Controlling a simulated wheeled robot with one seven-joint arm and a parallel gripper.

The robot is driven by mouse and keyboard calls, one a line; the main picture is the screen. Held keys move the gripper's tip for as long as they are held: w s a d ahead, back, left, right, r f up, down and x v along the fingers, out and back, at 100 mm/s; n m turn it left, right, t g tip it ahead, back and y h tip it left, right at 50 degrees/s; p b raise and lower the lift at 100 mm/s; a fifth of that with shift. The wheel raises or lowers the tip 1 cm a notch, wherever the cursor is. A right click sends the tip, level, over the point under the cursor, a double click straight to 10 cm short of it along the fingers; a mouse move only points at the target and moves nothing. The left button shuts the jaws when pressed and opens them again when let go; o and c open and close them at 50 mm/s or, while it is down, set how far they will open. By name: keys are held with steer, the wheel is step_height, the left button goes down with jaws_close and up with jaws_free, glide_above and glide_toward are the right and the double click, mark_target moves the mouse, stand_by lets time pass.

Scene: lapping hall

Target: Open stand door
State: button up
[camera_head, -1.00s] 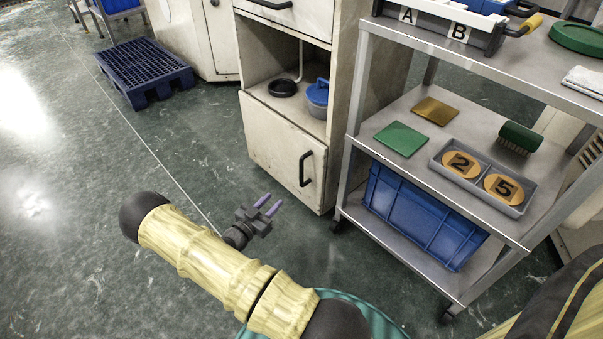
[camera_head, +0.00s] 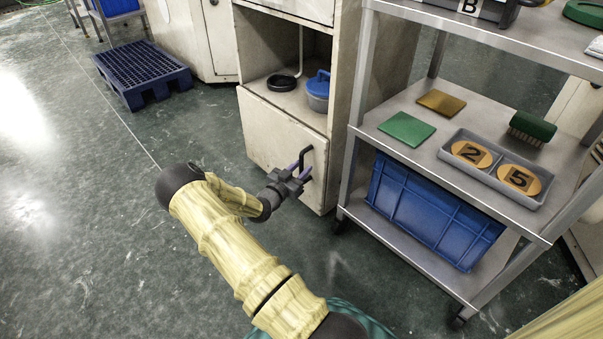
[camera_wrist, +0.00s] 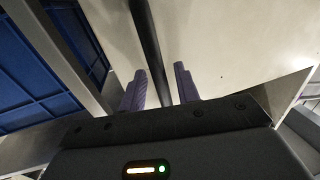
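The stand door (camera_head: 274,148) is a cream lower door on the worn cabinet, and it looks shut. Its black bar handle (camera_head: 303,160) is on the door's right side. My gripper (camera_head: 304,168) is at the handle with its two purple fingers apart. In the wrist view the black handle (camera_wrist: 147,40) runs between the spread fingers of my gripper (camera_wrist: 158,88), with gaps on both sides. The door face (camera_wrist: 220,45) lies just beyond the fingertips. I cannot tell whether a finger touches the handle.
A grey shelf cart (camera_head: 350,165) with a blue crate (camera_head: 430,210) stands close on the right of the door. A blue pallet (camera_head: 142,75) is at the far left. The floor left of the door is clear.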

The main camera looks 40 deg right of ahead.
steer(key=shift+w+d, duration=0.1)
steer(key=shift+d, duration=0.3)
jaws_close()
steer(key=shift+a, duration=0.15)
